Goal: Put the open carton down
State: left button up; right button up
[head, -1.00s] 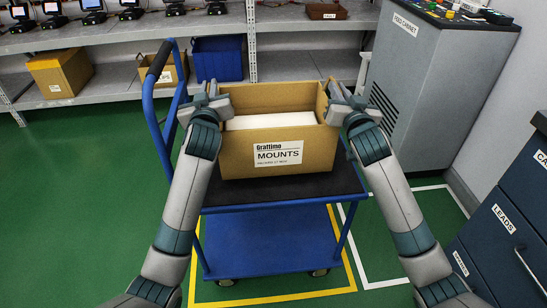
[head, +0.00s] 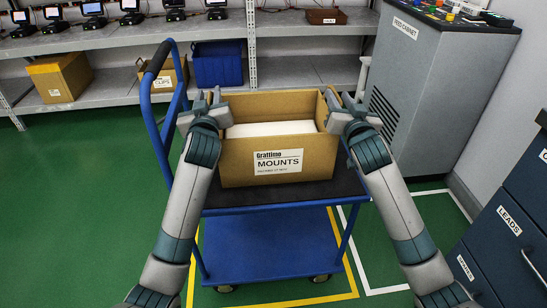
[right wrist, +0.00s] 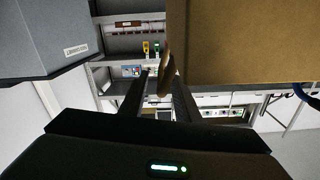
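The open carton (head: 236,160), a brown box labelled MOUNTS with white contents (head: 270,129), sits upright on the dark deck (head: 335,188) of a blue cart. It appears to rest there; its underside is hidden. My left gripper (head: 207,99) is at its left upper rim with its fingers spread apart. My right gripper (head: 340,98) is at its right upper rim, also with fingers apart. In the right wrist view, a gap shows between the right fingers (right wrist: 160,97), beside the carton wall (right wrist: 245,45); a brown edge lies near one finger.
The cart's handle (head: 158,58) rises at the left. A shelf behind holds a blue bin (head: 218,65) and brown boxes (head: 60,77). A grey cabinet (head: 430,75) stands at right, with blue drawers (head: 500,230) nearer me. Green floor is clear at left.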

pick_arm(q)
jog(key=shift+s+d, duration=0.1)
jog(key=s+d, duration=0.1)
jog(key=s, duration=1)
jog(key=shift+s+d, duration=0.3)
jog(key=shift+s, duration=0.05)
pick_arm(e)
jog(key=shift+a, duration=0.15)
jog(key=shift+s, duration=0.1)
jog(key=s+d, duration=0.2)
jog(key=s, duration=0.9)
jog(key=shift+s, duration=0.35)
pick_arm(q)
jog(key=shift+s, duration=0.1)
pick_arm(e)
jog(key=shift+s, duration=0.1)
